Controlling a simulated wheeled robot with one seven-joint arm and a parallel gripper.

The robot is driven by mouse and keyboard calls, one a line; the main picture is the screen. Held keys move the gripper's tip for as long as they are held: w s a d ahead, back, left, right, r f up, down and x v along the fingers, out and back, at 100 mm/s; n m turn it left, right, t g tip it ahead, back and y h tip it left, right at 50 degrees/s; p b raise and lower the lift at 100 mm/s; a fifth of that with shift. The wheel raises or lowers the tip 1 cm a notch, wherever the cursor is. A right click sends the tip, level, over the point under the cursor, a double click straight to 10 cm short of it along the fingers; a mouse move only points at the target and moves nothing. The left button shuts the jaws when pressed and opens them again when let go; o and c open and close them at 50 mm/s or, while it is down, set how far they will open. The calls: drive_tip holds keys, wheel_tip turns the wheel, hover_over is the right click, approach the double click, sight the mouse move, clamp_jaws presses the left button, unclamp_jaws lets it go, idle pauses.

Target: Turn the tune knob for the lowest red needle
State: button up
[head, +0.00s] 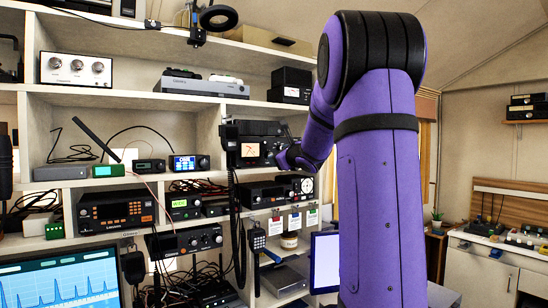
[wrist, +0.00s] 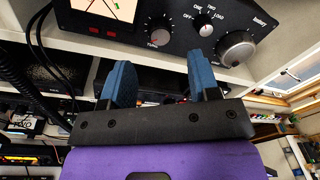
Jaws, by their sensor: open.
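The black tuner unit (head: 262,150) sits in a middle cubby. Its lit meter (head: 250,150) shows small red marks, too small to read. In the head view the gripper is mostly hidden by my purple wrist.
A small switch knob (wrist: 204,29) and a large silver knob (wrist: 235,50) are to the right on the same panel. A coiled cord handset (head: 231,150) hangs left of the tuner. Other radios (head: 265,193) sit on the shelf below.

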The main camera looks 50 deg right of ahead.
drive_tip(key=v, duration=0.5)
idle(0.7)
drive_tip(key=w+d+n+t+y, duration=0.1)
drive_tip(key=w+d+n+y, duration=0.1)
drive_tip(key=w+n, duration=0.4)
drive_tip(key=w+d, duration=0.1)
drive_tip(key=w, duration=0.3)
drive_tip(key=shift+d+f+y, duration=0.2)
drive_tip(key=shift+d+y, duration=0.1)
idle(0.3)
drive_tip(key=shift+w, duration=0.1)
